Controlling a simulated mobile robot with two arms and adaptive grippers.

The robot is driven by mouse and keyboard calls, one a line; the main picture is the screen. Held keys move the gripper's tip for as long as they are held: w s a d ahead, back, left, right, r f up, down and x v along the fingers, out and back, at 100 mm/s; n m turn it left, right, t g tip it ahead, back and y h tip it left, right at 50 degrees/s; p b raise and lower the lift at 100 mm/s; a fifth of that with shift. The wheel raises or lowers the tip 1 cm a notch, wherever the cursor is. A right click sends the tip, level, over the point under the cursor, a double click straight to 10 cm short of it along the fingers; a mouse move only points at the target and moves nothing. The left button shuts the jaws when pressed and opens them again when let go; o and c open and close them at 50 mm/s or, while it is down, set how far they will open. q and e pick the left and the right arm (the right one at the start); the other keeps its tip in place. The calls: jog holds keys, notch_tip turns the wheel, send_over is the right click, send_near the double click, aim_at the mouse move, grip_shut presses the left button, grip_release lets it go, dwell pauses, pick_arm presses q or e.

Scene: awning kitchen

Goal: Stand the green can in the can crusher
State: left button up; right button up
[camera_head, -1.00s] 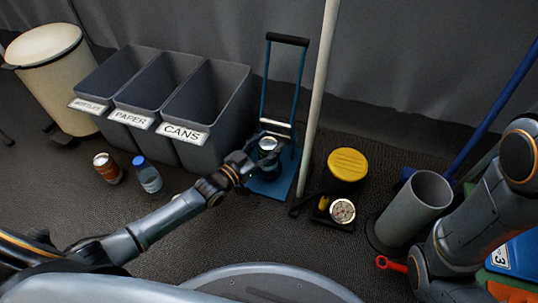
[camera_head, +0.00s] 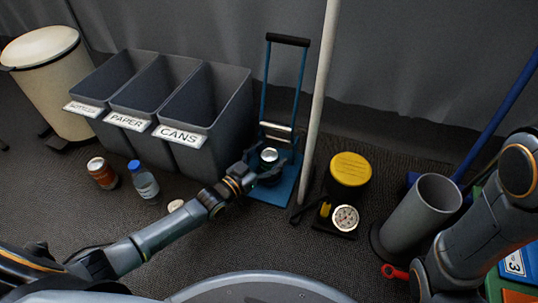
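The can crusher (camera_head: 284,190) is a blue stand with a tall lever frame and a black handle, on the floor right of the bins. A can with a bright silver top (camera_head: 269,155) stands upright between the fingers of my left gripper (camera_head: 268,170), low over the crusher. Its side is hidden by the dark fingers, so no green shows. The gripper seems shut around the can. I cannot tell whether the can's bottom touches the crusher. My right arm shows at the right edge; its gripper is out of view.
A bin labelled CANS (camera_head: 210,120) stands close left of the crusher. A pale pole (camera_head: 317,110) rises just right of it. A yellow-topped pump with a gauge (camera_head: 345,218) and a grey cylinder (camera_head: 420,215) stand further right. A brown jar (camera_head: 102,173) and a bottle (camera_head: 144,182) stand left.

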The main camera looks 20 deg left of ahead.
pick_arm(q)
jog(key=shift+r, duration=0.1)
jog(key=shift+s+a+r+p, duration=0.1)
jog(key=shift+s+a+p, duration=0.1)
jog(key=shift+p, duration=0.15)
jog(key=p+v, duration=0.6)
jog(key=v, duration=0.5)
jog(key=shift+s, duration=0.3)
